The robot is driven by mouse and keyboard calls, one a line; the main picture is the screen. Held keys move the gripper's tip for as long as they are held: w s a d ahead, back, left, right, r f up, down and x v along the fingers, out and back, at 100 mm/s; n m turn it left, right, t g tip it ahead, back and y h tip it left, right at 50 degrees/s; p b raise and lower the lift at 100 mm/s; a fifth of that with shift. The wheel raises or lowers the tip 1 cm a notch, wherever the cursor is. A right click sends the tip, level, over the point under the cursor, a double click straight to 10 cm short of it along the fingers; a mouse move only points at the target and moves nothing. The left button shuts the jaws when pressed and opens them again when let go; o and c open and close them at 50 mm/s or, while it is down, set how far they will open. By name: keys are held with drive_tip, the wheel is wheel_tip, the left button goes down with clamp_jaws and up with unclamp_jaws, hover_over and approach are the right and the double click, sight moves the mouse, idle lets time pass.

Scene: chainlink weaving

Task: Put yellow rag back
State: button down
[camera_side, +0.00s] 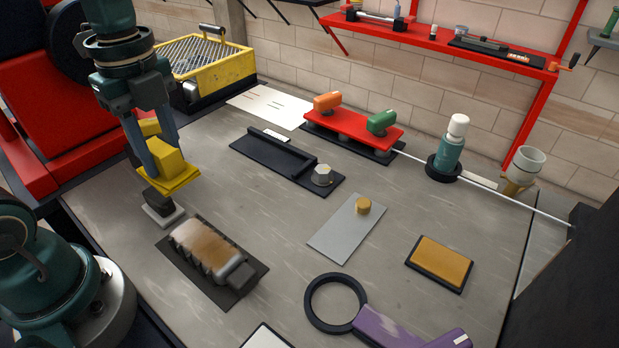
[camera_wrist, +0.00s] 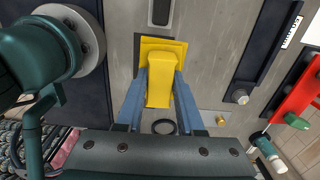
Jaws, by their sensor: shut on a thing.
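The yellow rag (camera_side: 169,172) shows as a bright yellow block on a flat, square yellow sheet. My gripper (camera_side: 162,158) is shut on the block at the left of the side view, with a finger on either side. The sheet hangs beneath the fingers, tilted in the side view. The rag also shows in the wrist view (camera_wrist: 161,72), between the blue-grey fingers of my gripper (camera_wrist: 160,84). A small dark block (camera_side: 157,200) on a pale base (camera_side: 163,216) stands just below the rag; I cannot tell whether they touch.
A bristled roller (camera_side: 208,250) lies on a dark mat near the front. A yellow mesh-topped box (camera_side: 210,70) stands behind. An orange-yellow pad (camera_side: 440,262) in a dark frame lies at the right. A red rack (camera_side: 352,128) and green bottle (camera_side: 449,155) stand farther back.

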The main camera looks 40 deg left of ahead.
drive_tip(key=w+d, duration=0.3)
drive_tip(key=w, duration=0.8)
drive_tip(key=d+f, duration=0.2)
drive_tip(key=d, duration=0.2)
drive_tip(key=d+f, duration=0.3)
drive_tip(key=d, duration=0.1)
drive_tip(key=d+f, duration=0.3)
drive_tip(key=d, duration=0.1)
drive_tip(key=shift+w, duration=0.3)
drive_tip(key=shift+d, duration=0.1)
drive_tip(key=shift+f, duration=2.05)
drive_tip(key=shift+f, duration=0.2)
drive_tip(key=shift+f, duration=0.25)
drive_tip(key=c, duration=0.5)
unclamp_jaws()
